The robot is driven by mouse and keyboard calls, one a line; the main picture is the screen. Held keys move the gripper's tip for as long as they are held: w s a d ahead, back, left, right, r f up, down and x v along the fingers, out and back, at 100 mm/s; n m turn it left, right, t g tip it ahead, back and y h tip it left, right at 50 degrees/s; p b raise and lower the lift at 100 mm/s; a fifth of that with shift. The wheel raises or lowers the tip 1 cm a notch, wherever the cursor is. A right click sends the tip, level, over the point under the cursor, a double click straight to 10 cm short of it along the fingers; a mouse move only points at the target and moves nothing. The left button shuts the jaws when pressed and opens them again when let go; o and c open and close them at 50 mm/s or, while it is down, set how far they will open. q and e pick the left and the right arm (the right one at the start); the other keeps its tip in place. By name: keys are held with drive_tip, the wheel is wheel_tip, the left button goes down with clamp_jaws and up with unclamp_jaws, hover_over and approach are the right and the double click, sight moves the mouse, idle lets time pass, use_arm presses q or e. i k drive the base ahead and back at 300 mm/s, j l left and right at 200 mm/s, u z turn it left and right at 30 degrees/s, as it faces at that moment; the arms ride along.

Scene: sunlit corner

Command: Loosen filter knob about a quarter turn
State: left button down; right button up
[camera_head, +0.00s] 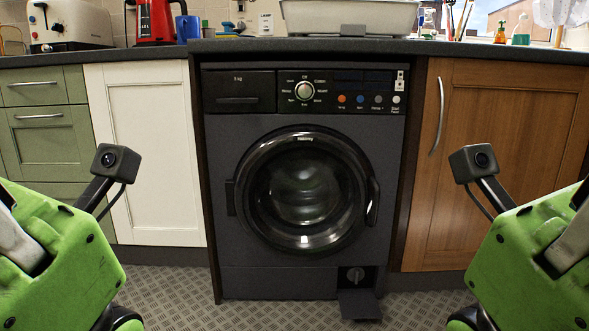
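The filter knob (355,274) is a small grey round knob with a raised grip bar. It sits in a recess at the bottom right of the dark washing machine (225,180). The bar looks close to upright. The filter flap (360,304) below it hangs open, down and outward near the floor. My two green arms stand at the left and right edges of the view, each with a small camera on a stalk. The fingers of both grippers are outside the picture, so their state does not show. Neither arm touches the machine.
The round glass door (303,190) is shut, its handle at the right. A white cupboard (146,150) stands at left, a wooden cupboard (500,150) at right. The worktop (240,46) carries a toaster, red kettle and a tray. The patterned floor (240,315) in front looks clear.

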sight(355, 274)
drive_tip(key=i+l, duration=0.1)
drive_tip(key=i, duration=1.25)
drive_tip(key=l+z, duration=0.05)
drive_tip(key=l, duration=0.05)
